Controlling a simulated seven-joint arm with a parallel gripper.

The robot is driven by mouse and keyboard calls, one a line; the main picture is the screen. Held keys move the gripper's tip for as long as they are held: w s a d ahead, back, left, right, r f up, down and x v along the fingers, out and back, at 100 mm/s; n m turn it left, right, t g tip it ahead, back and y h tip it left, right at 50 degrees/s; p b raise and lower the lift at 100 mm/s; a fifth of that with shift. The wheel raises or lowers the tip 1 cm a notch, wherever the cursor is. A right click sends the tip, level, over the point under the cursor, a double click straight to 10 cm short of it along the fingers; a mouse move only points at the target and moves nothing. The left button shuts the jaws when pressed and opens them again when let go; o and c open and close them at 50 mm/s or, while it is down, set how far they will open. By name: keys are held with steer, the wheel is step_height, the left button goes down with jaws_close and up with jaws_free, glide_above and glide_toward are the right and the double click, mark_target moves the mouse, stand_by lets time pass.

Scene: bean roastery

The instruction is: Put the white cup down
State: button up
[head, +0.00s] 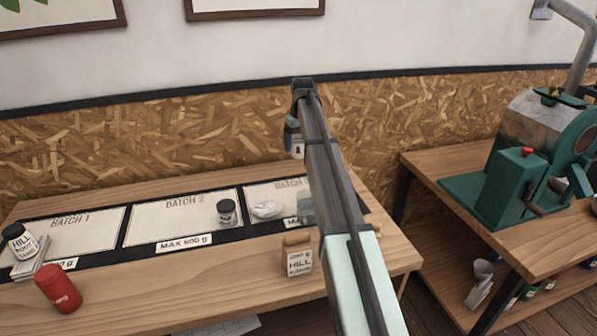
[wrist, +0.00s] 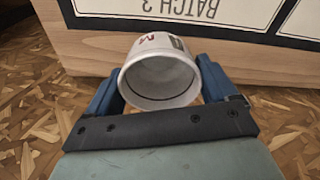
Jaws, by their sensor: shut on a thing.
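My gripper (wrist: 160,88) is shut on the white cup (wrist: 158,72), with one blue finger on each side of it. In the wrist view the cup's open mouth faces the camera, it looks empty inside, and dark and red marks show on its outer wall. In the head view only a small part of the cup (head: 298,148) shows beside my arm, in front of the chipboard wall and appearing above the back of the table. My arm hides the rest of it. The cup looks clear of the table top (head: 190,290).
A dark mat has panels Batch 1 (head: 75,228), Batch 2 (head: 165,220) and Batch 3 (head: 262,191). A dark-lidded jar (head: 227,211), a crumpled pale thing (head: 266,209), a bluish vessel (head: 305,208), a bag (head: 299,260) and a red canister (head: 58,289) stand around. A green machine (head: 500,180) is right.

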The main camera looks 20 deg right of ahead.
step_height(320, 180, down, 9)
steer(key=shift+f, duration=0.1)
stand_by(0.4)
steer(key=shift+f, duration=0.1)
steer(key=o, duration=1)
steer(key=r, duration=0.4)
steer(key=s+r, duration=0.1)
steer(key=r, duration=0.7)
steer(key=shift+s+d+r, duration=0.1)
steer(key=shift+s+d, duration=0.1)
